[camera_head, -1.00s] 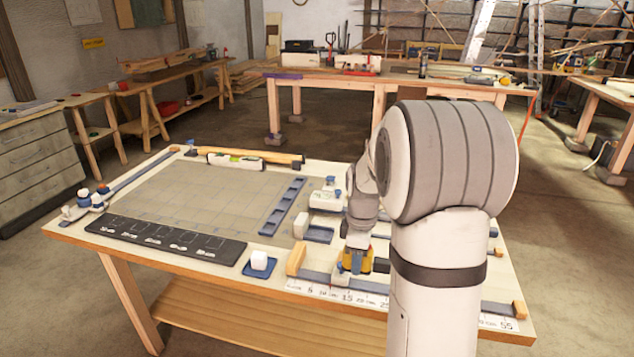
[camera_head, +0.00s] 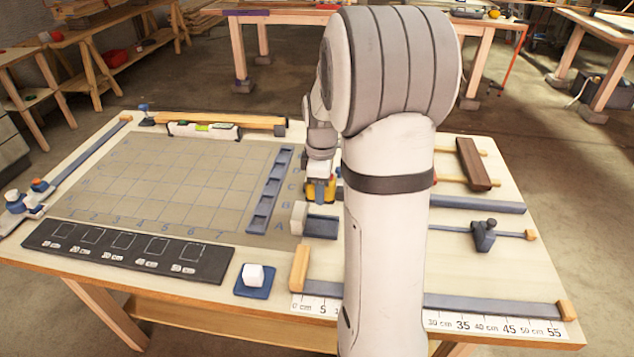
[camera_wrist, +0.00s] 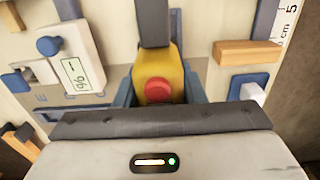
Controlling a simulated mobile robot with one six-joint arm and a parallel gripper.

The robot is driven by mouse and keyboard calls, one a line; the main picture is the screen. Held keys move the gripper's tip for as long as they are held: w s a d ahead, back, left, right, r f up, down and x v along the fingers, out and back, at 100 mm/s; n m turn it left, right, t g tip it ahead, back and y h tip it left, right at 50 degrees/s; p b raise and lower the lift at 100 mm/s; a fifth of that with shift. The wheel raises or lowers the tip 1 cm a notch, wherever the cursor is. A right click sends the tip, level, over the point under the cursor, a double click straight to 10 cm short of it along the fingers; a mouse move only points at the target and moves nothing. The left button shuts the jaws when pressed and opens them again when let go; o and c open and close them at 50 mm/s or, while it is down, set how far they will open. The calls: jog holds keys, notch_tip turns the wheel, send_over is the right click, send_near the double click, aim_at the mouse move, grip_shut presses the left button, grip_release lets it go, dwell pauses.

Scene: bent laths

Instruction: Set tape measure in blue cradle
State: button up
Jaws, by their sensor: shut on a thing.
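The yellow tape measure (camera_head: 329,190) is gripped in my gripper (camera_head: 320,194). The blue cradle (camera_head: 322,228) is a shallow tray beside a white block, right of the gridded mat. In the head view the tape measure appears just behind the cradle, apart from it. Its height over the table is hard to tell. My arm hides part of the area to the right.
A white cube (camera_head: 253,275) sits on a small blue tray (camera_head: 243,293) at the front edge. A wooden stop block (camera_head: 299,269) stands by the ruler strip (camera_head: 450,325). A white device with a label (camera_wrist: 72,70) is left of the tape measure in the wrist view.

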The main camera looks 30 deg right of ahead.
aim_at(320, 229)
jog(key=shift+s+f+b, duration=0.1)
jog(key=shift+f+b, duration=3.35)
jog(key=shift+f, duration=1.45)
jog(key=shift+a+f, duration=0.1)
jog(key=shift+f, duration=0.05)
jog(key=shift+s+f, duration=0.1)
jog(key=shift+s, duration=0.05)
jog(key=o, duration=1.3)
jog(key=shift+f, duration=0.15)
jog(key=shift+w+r+p, duration=0.2)
jog(key=shift+r+p, duration=2.7)
jog(key=shift+r, duration=1.4)
